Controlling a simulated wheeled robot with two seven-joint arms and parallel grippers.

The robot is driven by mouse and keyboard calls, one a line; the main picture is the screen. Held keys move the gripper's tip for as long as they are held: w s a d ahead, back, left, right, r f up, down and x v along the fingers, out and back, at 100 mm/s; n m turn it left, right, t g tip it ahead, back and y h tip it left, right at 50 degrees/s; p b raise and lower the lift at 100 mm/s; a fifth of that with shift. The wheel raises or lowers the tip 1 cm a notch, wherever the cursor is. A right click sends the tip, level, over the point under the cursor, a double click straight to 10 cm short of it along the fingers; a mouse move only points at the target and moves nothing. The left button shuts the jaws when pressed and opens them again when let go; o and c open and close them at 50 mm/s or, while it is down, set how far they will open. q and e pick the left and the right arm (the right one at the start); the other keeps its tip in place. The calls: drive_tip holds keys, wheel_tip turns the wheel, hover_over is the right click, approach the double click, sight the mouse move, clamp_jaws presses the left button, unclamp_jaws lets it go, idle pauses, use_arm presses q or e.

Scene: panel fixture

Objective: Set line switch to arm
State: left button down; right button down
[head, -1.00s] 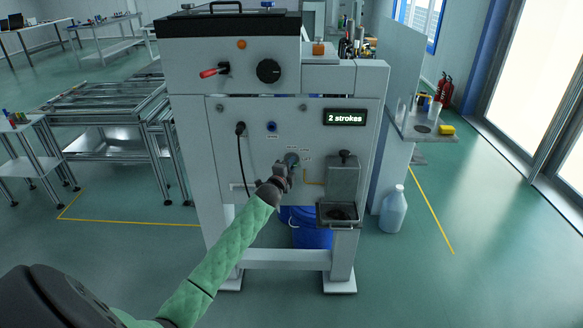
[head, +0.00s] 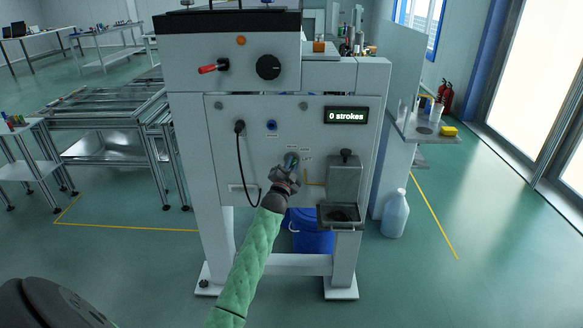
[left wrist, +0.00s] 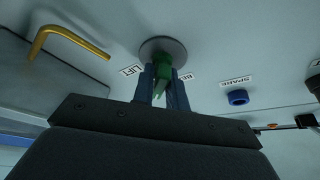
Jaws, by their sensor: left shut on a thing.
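A round grey switch plate (left wrist: 170,47) on the panel bears a green handle (left wrist: 162,76). My left gripper (left wrist: 163,84) is shut on this green handle, with one dark finger on each side. The labels beside the plate read "LIFT" (left wrist: 130,70) and, partly hidden, "RE" (left wrist: 187,77); I see no readable "arm" label. In the head view my left gripper (head: 288,170) is at the lower middle of the white panel (head: 220,150) and hides much of the switch. My right gripper is not in view.
The display (head: 346,115) reads "0 strokes". A grey box (head: 345,180) and tray (head: 339,223) are right of the gripper. A black cable (head: 241,165) hangs to its left. A blue "SPARE" fitting (left wrist: 237,97) is nearby. A blue bucket (head: 312,240) stands below.

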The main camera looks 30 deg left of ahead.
use_arm(q)
drive_tip(key=shift+f, duration=0.1)
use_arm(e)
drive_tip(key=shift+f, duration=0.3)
use_arm(q)
drive_tip(key=c, duration=1.5)
unclamp_jaws()
drive_tip(key=shift+s, duration=0.1)
